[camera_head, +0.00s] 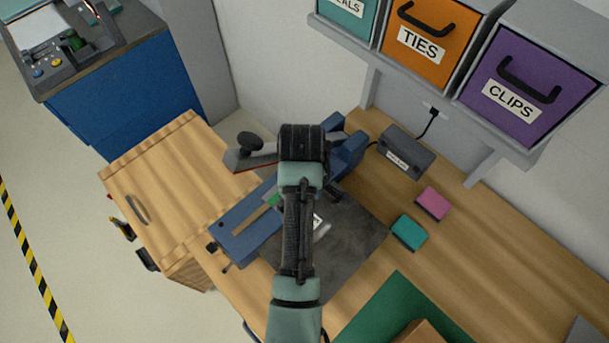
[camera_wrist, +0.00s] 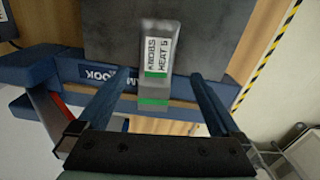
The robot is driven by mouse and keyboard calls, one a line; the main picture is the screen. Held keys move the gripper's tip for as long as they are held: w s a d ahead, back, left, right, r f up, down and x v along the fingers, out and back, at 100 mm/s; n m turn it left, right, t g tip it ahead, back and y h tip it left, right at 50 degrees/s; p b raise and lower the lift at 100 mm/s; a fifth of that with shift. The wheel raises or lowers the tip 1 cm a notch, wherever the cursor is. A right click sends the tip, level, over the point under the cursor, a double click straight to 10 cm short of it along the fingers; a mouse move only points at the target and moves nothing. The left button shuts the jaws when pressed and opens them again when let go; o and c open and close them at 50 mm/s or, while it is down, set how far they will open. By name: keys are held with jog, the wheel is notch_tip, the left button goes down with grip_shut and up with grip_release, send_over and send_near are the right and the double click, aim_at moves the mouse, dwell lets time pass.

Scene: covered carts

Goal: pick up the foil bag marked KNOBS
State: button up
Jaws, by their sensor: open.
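The foil bag (camera_wrist: 157,33) is silver-grey with a white label reading KNOBS and a second line, plus green bands. In the wrist view it lies at top centre, partly over a dark plate (camera_wrist: 110,35) and reaching across a blue bar (camera_wrist: 68,70). My gripper (camera_wrist: 157,79) is open, with one finger on each side of the bag's near end and a gap to both. I cannot tell how high the fingers are above it. In the head view my arm covers most of the bag; only part of its pale label (camera_head: 320,227) shows.
The blue bar belongs to a blue bench device (camera_head: 245,232) with a dark-handled lever (camera_head: 250,142). A teal block (camera_head: 408,232) and a pink block (camera_head: 433,203) lie to the right. A green mat (camera_head: 385,310) is nearer. Labelled bins (camera_head: 515,80) hang above the bench.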

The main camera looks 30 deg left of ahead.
jog(key=f, duration=0.1)
jog(key=f+p, duration=0.1)
jog(key=f, duration=0.3)
jog(key=shift+w+d, duration=0.15)
jog(key=shift+w, duration=0.1)
jog(key=shift+r, duration=0.1)
jog(key=c, duration=1.4)
